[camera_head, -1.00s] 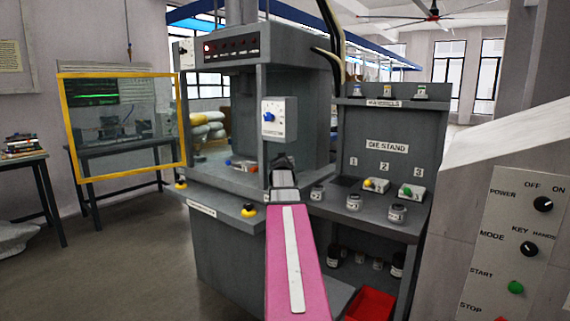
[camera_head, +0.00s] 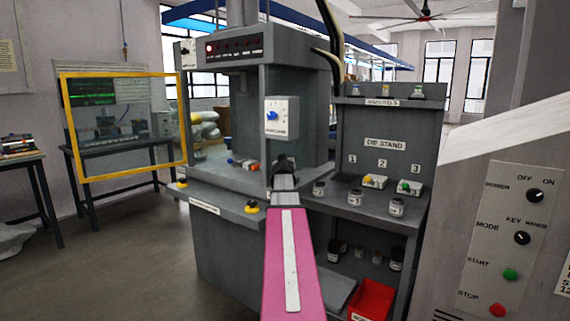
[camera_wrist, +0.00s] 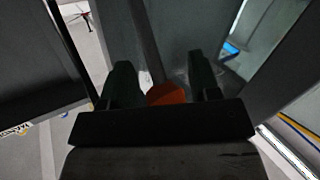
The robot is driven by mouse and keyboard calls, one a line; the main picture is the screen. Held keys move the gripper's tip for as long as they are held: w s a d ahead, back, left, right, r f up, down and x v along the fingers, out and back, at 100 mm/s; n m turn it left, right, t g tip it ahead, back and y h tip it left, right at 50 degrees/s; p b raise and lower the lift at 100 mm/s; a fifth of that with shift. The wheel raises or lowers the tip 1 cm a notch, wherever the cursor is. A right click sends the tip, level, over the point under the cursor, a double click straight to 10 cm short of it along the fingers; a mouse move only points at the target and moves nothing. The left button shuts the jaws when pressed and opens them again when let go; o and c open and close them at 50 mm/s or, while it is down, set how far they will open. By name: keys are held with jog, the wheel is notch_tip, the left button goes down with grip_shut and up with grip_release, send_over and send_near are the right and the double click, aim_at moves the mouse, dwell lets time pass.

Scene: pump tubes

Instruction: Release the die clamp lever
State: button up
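In the wrist view, a grey bar with an orange-red end (camera_wrist: 166,94) shows between my two fingers; it looks like the clamp lever and its grip. My gripper (camera_wrist: 162,82) is open, with a finger on each side of the orange-red end and visible gaps to it. In the head view, my gripper (camera_head: 284,163) is a small dark shape at the front of the press (camera_head: 225,178). A small die piece with blue and orange-red parts (camera_head: 243,163) sits on the press bed, left of my gripper. My gripper hides part of the bed.
A control box with a blue knob (camera_head: 281,118) hangs just above my gripper. The die stand (camera_head: 385,160) with jars and small blocks is to the right. A yellow-framed guard (camera_head: 125,130) stands open at left. A red bin (camera_head: 371,300) is low at right.

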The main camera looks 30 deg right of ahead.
jog(key=v, duration=1)
jog(key=shift+s+a, duration=0.2)
jog(key=shift+s, duration=0.15)
